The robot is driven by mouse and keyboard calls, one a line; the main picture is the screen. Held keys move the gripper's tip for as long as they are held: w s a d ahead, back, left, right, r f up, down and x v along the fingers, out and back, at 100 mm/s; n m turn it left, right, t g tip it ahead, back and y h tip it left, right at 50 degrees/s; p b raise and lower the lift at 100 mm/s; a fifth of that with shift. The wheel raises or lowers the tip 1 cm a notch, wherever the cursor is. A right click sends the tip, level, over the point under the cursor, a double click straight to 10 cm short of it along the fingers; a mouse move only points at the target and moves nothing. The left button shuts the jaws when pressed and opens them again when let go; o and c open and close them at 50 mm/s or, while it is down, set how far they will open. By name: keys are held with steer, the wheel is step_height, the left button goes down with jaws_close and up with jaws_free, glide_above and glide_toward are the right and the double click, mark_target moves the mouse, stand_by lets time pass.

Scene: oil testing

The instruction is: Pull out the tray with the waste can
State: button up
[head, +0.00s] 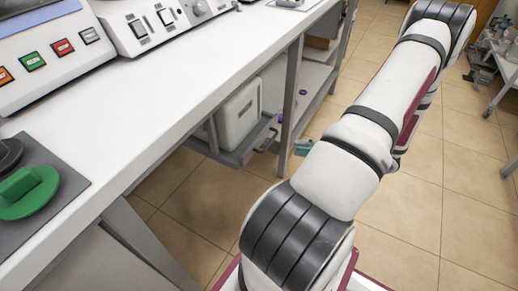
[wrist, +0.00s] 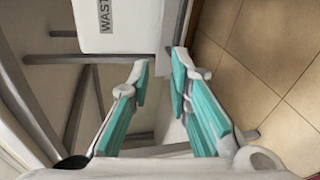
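The white waste can (head: 238,115) stands on a grey pull-out tray (head: 232,154) low under the bench. A dark handle (head: 268,140) sticks out at the tray's front. In the wrist view the can (wrist: 125,35), marked "WAST", is at the top, with the grey tray edge (wrist: 95,59) below it. My gripper (wrist: 161,66) is open, its teal-padded fingers apart just in front of the tray edge. In the head view only a little of my gripper (head: 303,147) shows, right of the handle; the rest is hidden. I cannot tell whether it touches the handle.
The white bench top (head: 190,85) with instruments and a green knob (head: 30,190) is above. A grey bench leg (head: 290,105) stands between the tray and a lower shelf (head: 312,80). The tiled floor (head: 420,190) right of the bench is clear. A cart (head: 498,75) stands far right.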

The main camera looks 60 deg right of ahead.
mark_target(269, 143)
steer(key=w+f+b, duration=0.1)
steer(key=w+f, duration=0.1)
steer(key=w, duration=0.2)
steer(key=w+f+m+h+b, duration=0.1)
steer(key=w+b, duration=0.1)
steer(key=w, duration=0.2)
steer(key=w+f+m+b, duration=0.1)
steer(key=w+f, duration=0.1)
steer(key=w, duration=0.2)
steer(key=shift+w+a+f+h, duration=0.15)
steer(key=shift+w+f+h, duration=0.05)
steer(key=shift+f+h, duration=0.15)
jaws_close()
